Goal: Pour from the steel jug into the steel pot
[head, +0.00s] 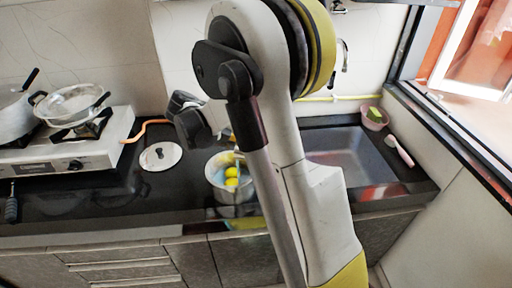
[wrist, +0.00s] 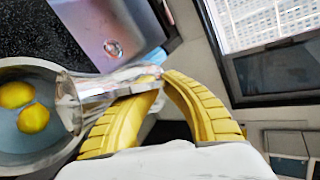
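The steel pot (wrist: 22,160) is at the left of the wrist view, with two yellow round things (wrist: 33,118) in grey-blue liquid. The steel jug (wrist: 100,88) lies tipped on its side in the picture, its flared mouth over the pot's right rim. My gripper (wrist: 158,82) has its yellow fingers closed around the jug's far end. The fingertips are partly hidden by the jug. In the head view the pot (head: 236,207) stands on the dark counter, partly behind my arm. My arm hides most of the jug and gripper there. I cannot see any stream of liquid.
A sink (head: 345,153) is right of the pot, with a pink bowl (head: 374,119) and a pink-handled brush (head: 398,150) beyond. A lid (head: 160,156) lies left of the pot. A stove (head: 80,145) with pans stands further left.

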